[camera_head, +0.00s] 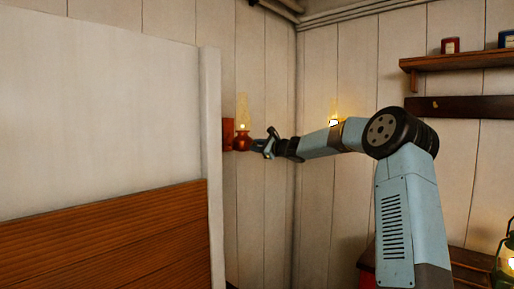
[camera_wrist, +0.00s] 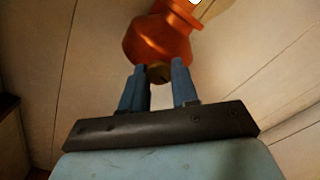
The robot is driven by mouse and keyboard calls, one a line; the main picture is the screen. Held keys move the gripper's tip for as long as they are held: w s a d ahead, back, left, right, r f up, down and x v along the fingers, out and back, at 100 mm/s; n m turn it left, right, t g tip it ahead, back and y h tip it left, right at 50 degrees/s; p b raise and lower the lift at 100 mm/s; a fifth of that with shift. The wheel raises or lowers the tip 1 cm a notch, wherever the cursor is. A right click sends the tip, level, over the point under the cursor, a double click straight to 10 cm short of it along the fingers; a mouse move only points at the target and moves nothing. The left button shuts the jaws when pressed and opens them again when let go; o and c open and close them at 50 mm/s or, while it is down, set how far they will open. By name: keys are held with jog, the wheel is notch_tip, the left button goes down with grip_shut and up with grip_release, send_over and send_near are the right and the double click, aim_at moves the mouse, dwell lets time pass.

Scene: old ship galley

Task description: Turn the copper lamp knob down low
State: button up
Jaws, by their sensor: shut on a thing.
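The copper lamp (camera_head: 242,142) is mounted on the plank wall just right of the white partition, with a glowing glass chimney above its round body. In the wrist view its orange-copper body (camera_wrist: 158,38) fills the top middle. A small brass knob (camera_wrist: 158,73) sticks out from the body toward me. My gripper (camera_wrist: 159,69) has one blue finger on each side of the knob and is shut on it. In the head view my gripper (camera_head: 258,146) reaches leftward to the lamp; the knob is too small to make out there.
A white partition (camera_head: 110,110) with wooden lower boards (camera_head: 110,240) stands close on the left. A second glowing lamp (camera_head: 334,122) is partly behind my arm. A shelf (camera_head: 460,61) with tins is at upper right, and a lit lantern (camera_head: 508,262) at lower right.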

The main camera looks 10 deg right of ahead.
jog(key=shift+f, duration=0.1)
grip_shut()
jog(key=o, duration=0.7)
grip_release()
jog(key=v, duration=1.3)
jog(key=shift+s+d, duration=0.25)
jog(key=shift+s, duration=0.05)
jog(key=shift+n, duration=0.3)
